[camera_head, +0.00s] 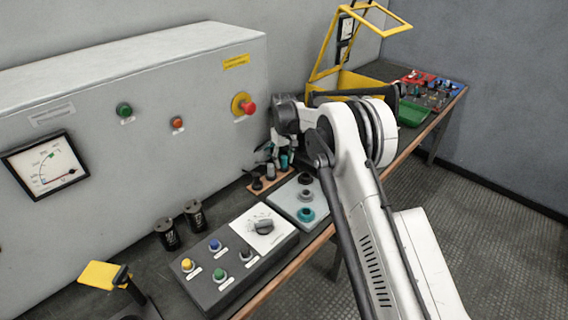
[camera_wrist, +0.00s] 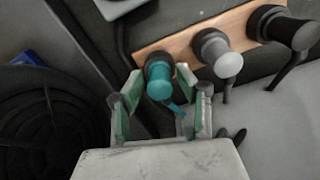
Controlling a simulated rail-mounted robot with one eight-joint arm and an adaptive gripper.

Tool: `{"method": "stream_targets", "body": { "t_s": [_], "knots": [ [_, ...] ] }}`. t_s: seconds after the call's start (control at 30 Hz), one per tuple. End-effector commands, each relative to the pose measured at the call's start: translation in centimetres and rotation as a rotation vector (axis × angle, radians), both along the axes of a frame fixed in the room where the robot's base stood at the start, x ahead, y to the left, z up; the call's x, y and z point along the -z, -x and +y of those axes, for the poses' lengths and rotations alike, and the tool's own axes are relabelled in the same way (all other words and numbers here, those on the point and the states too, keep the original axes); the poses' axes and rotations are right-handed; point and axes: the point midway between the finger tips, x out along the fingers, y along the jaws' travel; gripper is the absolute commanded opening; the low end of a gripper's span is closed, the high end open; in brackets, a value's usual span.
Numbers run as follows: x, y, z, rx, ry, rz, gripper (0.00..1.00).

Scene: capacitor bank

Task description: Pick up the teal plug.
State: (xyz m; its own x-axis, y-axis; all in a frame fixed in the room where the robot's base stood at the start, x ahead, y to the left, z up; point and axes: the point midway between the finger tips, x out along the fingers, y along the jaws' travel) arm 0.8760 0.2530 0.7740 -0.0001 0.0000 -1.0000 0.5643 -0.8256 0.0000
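The teal plug (camera_wrist: 159,82) stands at the end of a wooden strip in the wrist view, with a teal cable hanging from it. My gripper (camera_wrist: 160,92) is open, with one green-padded finger on each side of the teal plug. Gaps seem to show between the pads and the plug; I cannot tell whether either finger touches it. In the head view the teal plug (camera_head: 284,162) is at the right end of the strip, just under my gripper (camera_head: 275,150), which is partly hidden by my arm.
A grey plug (camera_wrist: 218,54) and a black plug (camera_wrist: 285,30) share the wooden strip (camera_wrist: 176,46). A plate with teal (camera_head: 307,214), grey and black sockets lies in front. A grey cabinet (camera_head: 130,120) stands behind. A button box (camera_head: 238,260) is nearer the camera.

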Motion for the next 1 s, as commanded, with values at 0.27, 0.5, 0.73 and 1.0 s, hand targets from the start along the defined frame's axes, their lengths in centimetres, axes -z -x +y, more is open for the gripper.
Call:
{"method": "stream_targets", "body": {
  "t_s": [0.27, 0.5, 0.73, 1.0],
  "knots": [
    [0.0, 0.0, 0.0, 0.000, 0.000, 0.000, 0.00],
    [-0.1, 0.0, 0.0, 0.000, 0.000, 0.000, 0.00],
    [-2.8, 0.0, 0.0, 0.000, 0.000, 0.000, 0.00],
    [-7.8, 0.0, 0.0, 0.000, 0.000, 0.000, 0.00]
  ]
}}
